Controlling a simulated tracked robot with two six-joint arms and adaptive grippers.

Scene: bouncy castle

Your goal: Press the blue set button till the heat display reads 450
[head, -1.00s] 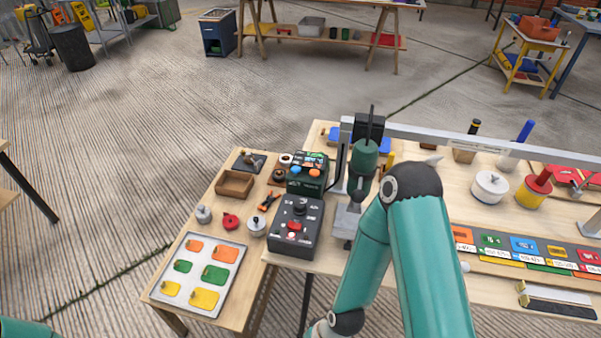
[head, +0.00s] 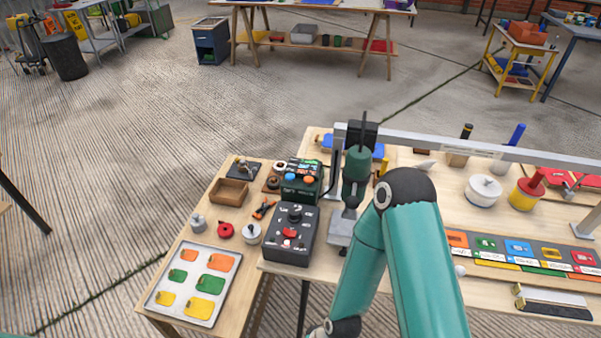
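A dark green control box (head: 302,187) stands on the wooden bench, at the back of its left part. A blue button (head: 289,177) and an orange button (head: 308,179) sit on it. A small display seems to be on its face, but its digits are too small to read. The teal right arm rises from the bottom edge, bends at a dark elbow and runs back down to the bottom edge, right of the box. My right gripper is out of the frame. Only a sliver of teal shows at the bottom left corner, and my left gripper is not in view.
A black box with a red switch (head: 290,234) stands in front of the control box. A dark green press (head: 355,172) stands to its right. A wooden tray (head: 229,192) and a tray of coloured tags (head: 231,288) lie left. A grey rail (head: 460,142) crosses the bench.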

